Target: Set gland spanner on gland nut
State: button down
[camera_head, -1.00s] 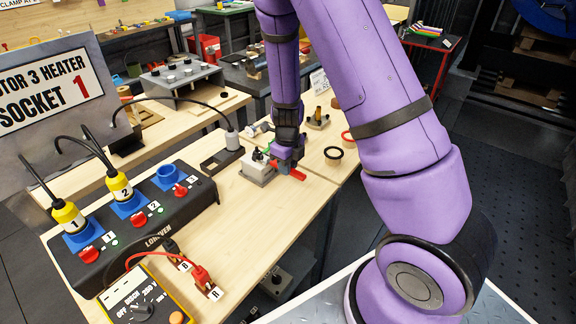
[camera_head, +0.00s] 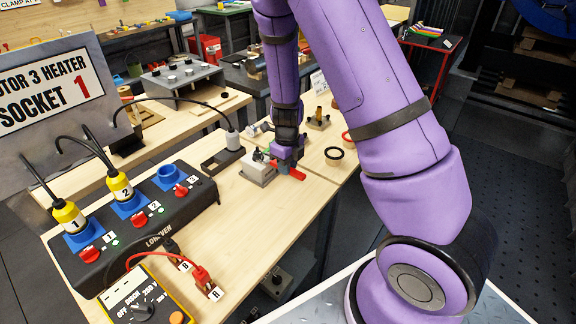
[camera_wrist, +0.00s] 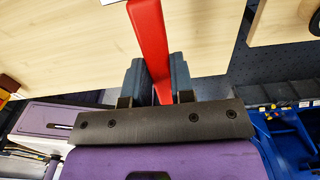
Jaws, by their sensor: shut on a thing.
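My gripper (camera_head: 287,156) is shut on a red bar-like tool, the gland spanner (camera_head: 291,171), low over the bench. In the wrist view the spanner (camera_wrist: 149,35) runs between the two dark fingers of my gripper (camera_wrist: 158,75) and out past the top edge, so its far end is out of view there. In the head view, a light grey box (camera_head: 257,174) stands on the bench just left of my gripper. I cannot make out the gland nut; my gripper hides part of that area. I cannot tell whether the spanner touches anything.
A black ring (camera_head: 333,154) and a small fitting on a base (camera_head: 319,121) are to the right of my gripper. A black socket box (camera_head: 140,222) with yellow plugs and a yellow meter (camera_head: 143,300) stand at left. The bench (camera_head: 225,225) in front of the grey box is clear.

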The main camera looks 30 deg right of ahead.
jog(key=shift+w+a, duration=0.25)
jog(key=shift+w, duration=0.35)
jog(key=shift+w+a, duration=0.2)
jog(key=shift+w, duration=0.35)
dwell(0.9)
